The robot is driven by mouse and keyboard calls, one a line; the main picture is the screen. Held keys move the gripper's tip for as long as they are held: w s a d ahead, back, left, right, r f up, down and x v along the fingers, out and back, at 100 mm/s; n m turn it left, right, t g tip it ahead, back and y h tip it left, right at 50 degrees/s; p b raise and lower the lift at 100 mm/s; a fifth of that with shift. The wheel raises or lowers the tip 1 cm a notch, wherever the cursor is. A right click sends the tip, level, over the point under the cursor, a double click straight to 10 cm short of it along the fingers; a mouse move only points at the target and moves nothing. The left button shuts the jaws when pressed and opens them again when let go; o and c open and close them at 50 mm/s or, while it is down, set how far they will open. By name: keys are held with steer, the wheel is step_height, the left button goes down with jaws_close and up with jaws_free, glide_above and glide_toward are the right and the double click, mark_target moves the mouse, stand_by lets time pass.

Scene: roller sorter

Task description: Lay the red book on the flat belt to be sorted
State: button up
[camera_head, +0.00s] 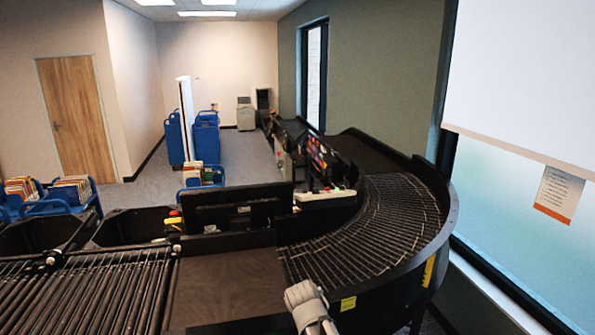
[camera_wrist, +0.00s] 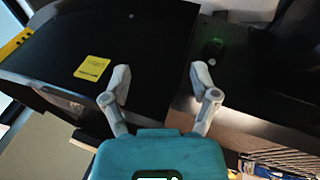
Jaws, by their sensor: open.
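I cannot make out the red book in either view. The flat belt (camera_head: 228,285) is the bare dark section in the head view, between the straight rollers and the curved rollers. My gripper (camera_wrist: 160,76) shows in the wrist view with its two grey fingers spread apart and nothing between them. Behind the fingertips is a black panel (camera_wrist: 135,35) with a yellow label. In the head view, a grey part of my arm rises at the bottom, by the outer edge of the curve; the fingertips are not clear there.
Straight rollers (camera_head: 90,290) lie left of the belt, and a curved roller section (camera_head: 385,225) bends away to its right. A low black barrier (camera_head: 235,205) stands behind the belt. Blue carts with books (camera_head: 60,195) stand at the far left. A window wall borders the right.

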steer(key=s+d+f+m+g+y, duration=0.15)
steer(key=s+d+m, duration=0.35)
steer(key=d, duration=0.5)
steer(key=s+d+f+g+y+b, duration=0.1)
steer(key=s+f+b, duration=0.2)
steer(key=f+b, duration=0.9)
steer(key=shift+d+g, duration=0.25)
steer(key=shift+g, duration=0.1)
steer(key=shift+s, duration=0.15)
stand_by(0.8)
